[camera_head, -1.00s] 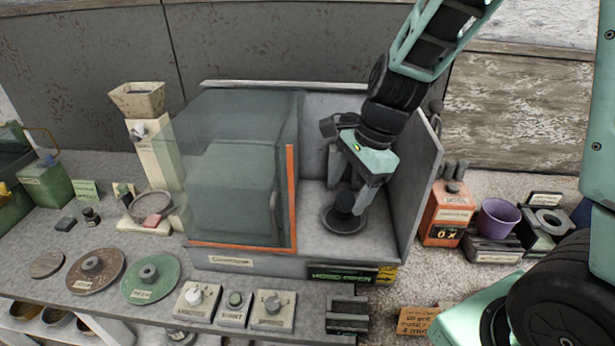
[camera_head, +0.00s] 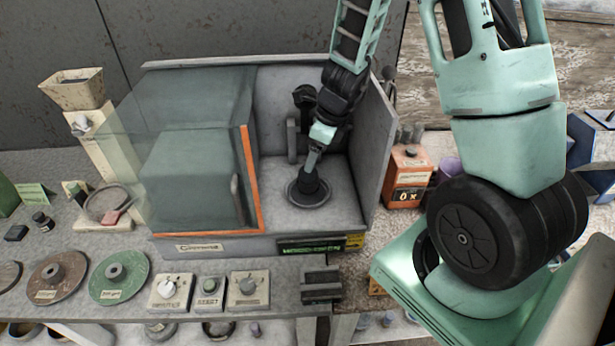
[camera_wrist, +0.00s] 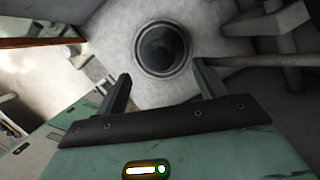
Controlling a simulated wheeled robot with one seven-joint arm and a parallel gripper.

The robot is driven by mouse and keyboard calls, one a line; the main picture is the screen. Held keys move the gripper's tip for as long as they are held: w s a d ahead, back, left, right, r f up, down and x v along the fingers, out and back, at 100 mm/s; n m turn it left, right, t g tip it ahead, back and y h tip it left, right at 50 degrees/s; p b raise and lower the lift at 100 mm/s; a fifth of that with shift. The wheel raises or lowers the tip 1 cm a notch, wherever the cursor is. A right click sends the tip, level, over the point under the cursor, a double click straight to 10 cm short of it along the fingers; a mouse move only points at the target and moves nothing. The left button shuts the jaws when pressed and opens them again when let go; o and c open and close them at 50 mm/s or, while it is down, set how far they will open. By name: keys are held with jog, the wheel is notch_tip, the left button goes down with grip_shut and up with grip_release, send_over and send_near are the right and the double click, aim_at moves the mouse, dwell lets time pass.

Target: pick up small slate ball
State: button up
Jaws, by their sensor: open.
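I cannot make out a slate ball for certain in either view. A dark upright holder (camera_head: 309,188) on a round base stands on the floor of the open-fronted cabinet. In the wrist view, its round dark top (camera_wrist: 162,48) lies beyond my fingertips; whether a ball sits in it is too dark to tell. My gripper (camera_head: 312,166) points down above the holder, seen edge-on. In the wrist view my gripper (camera_wrist: 163,80) is open, its two fingers apart with nothing visible between them.
The cabinet's right wall (camera_head: 378,150) and the orange-edged glass panel (camera_head: 250,180) flank my gripper. An orange box (camera_head: 408,178) stands outside to the right. Green (camera_head: 120,277) and brown (camera_head: 58,277) discs and several control blocks (camera_head: 208,292) lie along the bench front.

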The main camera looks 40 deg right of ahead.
jog(key=b+x, duration=0.1)
jog(key=x, duration=0.5)
jog(key=shift+f+b, duration=0.15)
jog(key=shift+b, duration=0.25)
jog(key=shift+w, duration=0.1)
jog(key=c, duration=1.2)
jog(key=shift+o, duration=0.2)
